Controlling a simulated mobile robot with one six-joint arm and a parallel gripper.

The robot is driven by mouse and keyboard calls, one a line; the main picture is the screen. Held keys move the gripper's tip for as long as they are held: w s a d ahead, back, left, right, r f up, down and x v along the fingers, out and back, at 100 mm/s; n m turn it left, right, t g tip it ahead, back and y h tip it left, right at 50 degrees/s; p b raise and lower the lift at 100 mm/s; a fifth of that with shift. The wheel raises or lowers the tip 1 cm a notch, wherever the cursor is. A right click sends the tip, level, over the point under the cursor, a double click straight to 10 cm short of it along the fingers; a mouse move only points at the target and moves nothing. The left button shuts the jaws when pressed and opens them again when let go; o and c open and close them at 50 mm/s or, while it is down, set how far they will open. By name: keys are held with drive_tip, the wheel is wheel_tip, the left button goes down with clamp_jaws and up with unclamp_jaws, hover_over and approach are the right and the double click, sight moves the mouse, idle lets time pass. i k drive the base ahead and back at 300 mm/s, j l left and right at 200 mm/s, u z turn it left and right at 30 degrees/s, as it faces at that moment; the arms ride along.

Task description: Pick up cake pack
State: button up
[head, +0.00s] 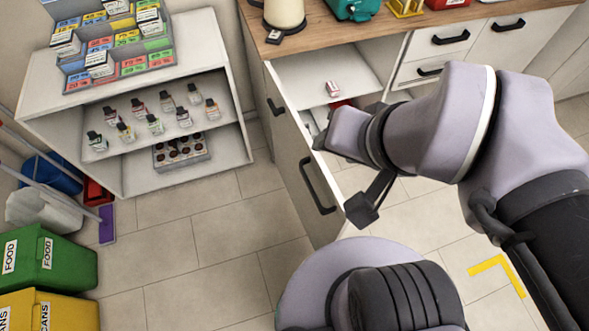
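A small pink and white pack (332,88), which may be the cake pack, lies in the pale open drawer or compartment (305,75) below the wooden counter. It is too small to read. Part of a red thing (341,103) shows just in front of it, partly hidden by my arm. The end of my arm, with my gripper (328,138), is over the near part of this compartment, on the near side of the pack and apart from it in the picture. The fingers are mostly hidden by my wrist, so their opening cannot be seen.
The counter (330,37) holds a cream container, a green case and a yellow rack. A white shelf unit (135,197) at left holds small bottles and a tray of dark round items. Green (75,265) and yellow bins stand lower left. The tiled floor between is clear.

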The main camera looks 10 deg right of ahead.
sight(333, 90)
drive_tip(key=l+u, duration=0.25)
drive_tip(key=l, duration=1.1)
drive_tip(key=i+l, duration=0.2)
drive_tip(key=i, duration=0.15)
drive_tip(key=i+l+u, duration=0.15)
drive_tip(key=i, duration=0.65)
